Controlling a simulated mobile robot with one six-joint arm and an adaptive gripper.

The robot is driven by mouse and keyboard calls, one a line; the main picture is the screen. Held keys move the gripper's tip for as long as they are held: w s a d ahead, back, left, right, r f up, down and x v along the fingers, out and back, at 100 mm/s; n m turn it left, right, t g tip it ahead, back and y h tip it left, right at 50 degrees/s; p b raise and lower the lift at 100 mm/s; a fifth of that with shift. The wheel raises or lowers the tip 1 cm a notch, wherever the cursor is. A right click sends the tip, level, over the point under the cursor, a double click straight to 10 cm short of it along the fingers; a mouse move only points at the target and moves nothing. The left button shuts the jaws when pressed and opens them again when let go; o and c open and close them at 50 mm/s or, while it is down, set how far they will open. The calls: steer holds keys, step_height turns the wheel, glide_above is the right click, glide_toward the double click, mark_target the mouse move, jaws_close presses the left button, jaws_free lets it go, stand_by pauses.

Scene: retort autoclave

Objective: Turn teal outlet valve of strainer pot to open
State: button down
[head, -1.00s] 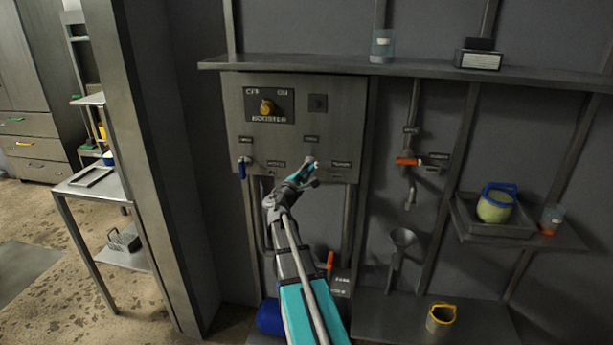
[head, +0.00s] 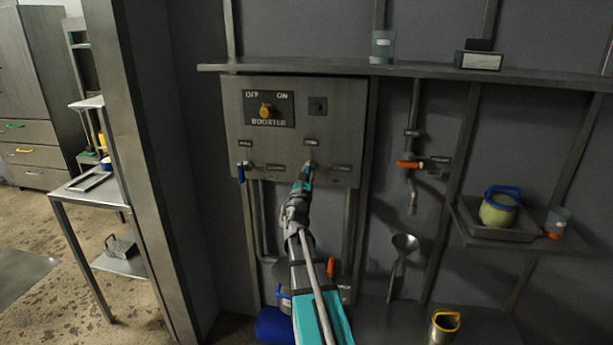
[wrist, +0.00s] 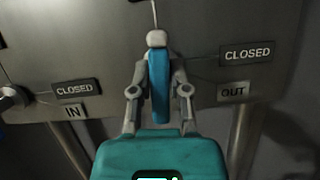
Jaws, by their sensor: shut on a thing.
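The teal valve handle (head: 308,173) sits at the lower middle of the grey wall panel (head: 345,110). In the wrist view the handle (wrist: 159,85) hangs nearly straight down from its pale pivot (wrist: 156,39). My gripper (wrist: 160,91) is shut on it, one finger on each side. In the head view my gripper (head: 301,187) reaches up to it from below. A CLOSED plate (wrist: 247,53) with an OUT plate (wrist: 233,91) below it is to the handle's right. Another label (head: 311,142) is above the valve. The strainer pot cannot be clearly made out; my arm covers much below the panel.
A blue-handled valve (head: 241,172) is left on the panel, with CLOSED (wrist: 75,88) and IN plates beside it. The yellow booster knob (head: 266,111) is above. Orange-handled valves are right (head: 409,164) and below (head: 330,267). A shelf (head: 420,70) runs above the panel.

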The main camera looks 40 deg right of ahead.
steer(key=shift+n+t, duration=0.4)
steer(key=shift+n, duration=0.5)
steer(key=c, duration=0.6)
jaws_free()
